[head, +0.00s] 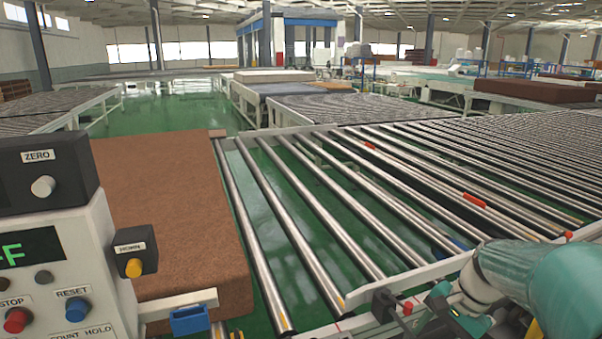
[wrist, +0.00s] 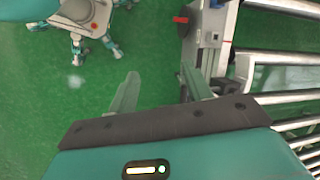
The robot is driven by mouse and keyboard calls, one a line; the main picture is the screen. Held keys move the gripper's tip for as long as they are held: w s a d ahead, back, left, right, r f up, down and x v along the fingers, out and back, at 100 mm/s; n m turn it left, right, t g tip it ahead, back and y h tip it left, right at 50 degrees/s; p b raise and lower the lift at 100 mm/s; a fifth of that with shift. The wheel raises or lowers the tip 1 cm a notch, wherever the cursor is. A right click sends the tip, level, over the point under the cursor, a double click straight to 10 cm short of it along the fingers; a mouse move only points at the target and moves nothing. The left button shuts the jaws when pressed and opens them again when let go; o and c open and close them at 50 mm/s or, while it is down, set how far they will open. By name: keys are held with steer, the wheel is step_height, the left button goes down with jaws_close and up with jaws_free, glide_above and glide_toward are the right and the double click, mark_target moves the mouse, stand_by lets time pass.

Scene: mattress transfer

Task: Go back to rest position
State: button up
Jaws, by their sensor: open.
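My gripper (wrist: 160,85) shows in the wrist view with its two fingers spread apart and nothing between them. It hangs over the green floor, beside the edge of the roller conveyor. In the head view my teal and white arm (head: 565,285) is at the lower right, in front of the conveyor's near rail. The fingertips cannot be made out clearly there. A brown mattress (head: 165,205) lies at the left end of the conveyor (head: 300,230), behind the control box.
The conveyor rail (wrist: 210,50) with a red knob (wrist: 181,19) runs beside my gripper. Green floor (wrist: 60,110) is open to the left of it in the wrist view.

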steer(key=s+a+r+n+t+h, duration=0.4)
steer(key=s+a+r+n, duration=0.4)
steer(key=s, duration=0.5)
steer(key=a+n+t, duration=0.1)
steer(key=a+n, duration=0.1)
steer(key=a, duration=0.1)
steer(key=shift+a+n, duration=0.15)
steer(key=shift+n, duration=0.25)
steer(key=shift+a, duration=0.1)
